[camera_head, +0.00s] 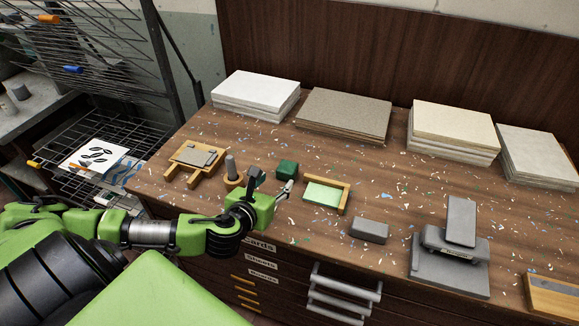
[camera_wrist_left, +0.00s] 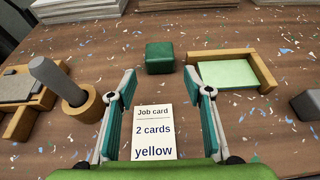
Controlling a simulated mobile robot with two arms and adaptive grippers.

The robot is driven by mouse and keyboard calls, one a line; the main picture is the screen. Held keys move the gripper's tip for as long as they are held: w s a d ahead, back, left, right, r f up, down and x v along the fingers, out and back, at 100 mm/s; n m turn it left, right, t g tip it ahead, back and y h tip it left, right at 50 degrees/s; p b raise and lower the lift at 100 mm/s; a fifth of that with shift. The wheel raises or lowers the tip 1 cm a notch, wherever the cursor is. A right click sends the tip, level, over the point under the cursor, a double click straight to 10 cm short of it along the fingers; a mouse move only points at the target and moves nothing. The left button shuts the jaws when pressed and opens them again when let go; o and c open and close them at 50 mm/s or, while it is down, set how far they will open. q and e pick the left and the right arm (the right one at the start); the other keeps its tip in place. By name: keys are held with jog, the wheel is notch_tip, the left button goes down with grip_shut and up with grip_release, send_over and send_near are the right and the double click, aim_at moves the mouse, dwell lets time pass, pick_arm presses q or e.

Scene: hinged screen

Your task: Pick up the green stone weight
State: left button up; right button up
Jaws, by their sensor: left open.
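The green stone weight (camera_head: 287,170) is a small dark green block on the wooden bench, left of centre. In the left wrist view the green stone weight (camera_wrist_left: 160,57) stands beyond the fingertips, roughly centred between them. My left gripper (camera_head: 271,182) is open, with its fingers pointing toward the weight. In the left wrist view my left gripper (camera_wrist_left: 160,78) has nothing held between its fingers, and a gap separates it from the weight. My right gripper is not in view.
A job card (camera_wrist_left: 154,132) reads "2 cards yellow" below the fingers. A wooden holder (camera_head: 254,180) with a grey pestle-like rod (camera_head: 231,166) is left. A wooden corner tray with light green card (camera_head: 323,195) is right.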

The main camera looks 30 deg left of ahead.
aim_at(286, 168)
pick_arm(q)
jog(key=x, duration=0.4)
jog(key=shift+w, duration=0.4)
jog(key=shift+w+a+f, duration=0.1)
jog(key=shift+w+f, duration=0.1)
jog(key=shift+w, duration=0.1)
jog(key=shift+w+a+p, duration=0.1)
jog(key=shift+w+p, duration=0.25)
jog(key=shift+p, duration=0.1)
jog(key=x, duration=0.2)
jog(key=p+x, duration=0.1)
jog(key=x, duration=0.1)
jog(key=shift+r, duration=0.25)
jog(key=shift+w+a+f, duration=0.1)
jog(key=shift+w+f, duration=0.1)
jog(key=shift+w, duration=0.15)
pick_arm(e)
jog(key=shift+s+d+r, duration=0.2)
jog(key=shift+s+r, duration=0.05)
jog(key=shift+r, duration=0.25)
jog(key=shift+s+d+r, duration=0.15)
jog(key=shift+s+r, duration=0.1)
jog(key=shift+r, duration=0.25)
pick_arm(q)
jog(key=shift+r, duration=0.1)
jog(key=c, duration=1.2)
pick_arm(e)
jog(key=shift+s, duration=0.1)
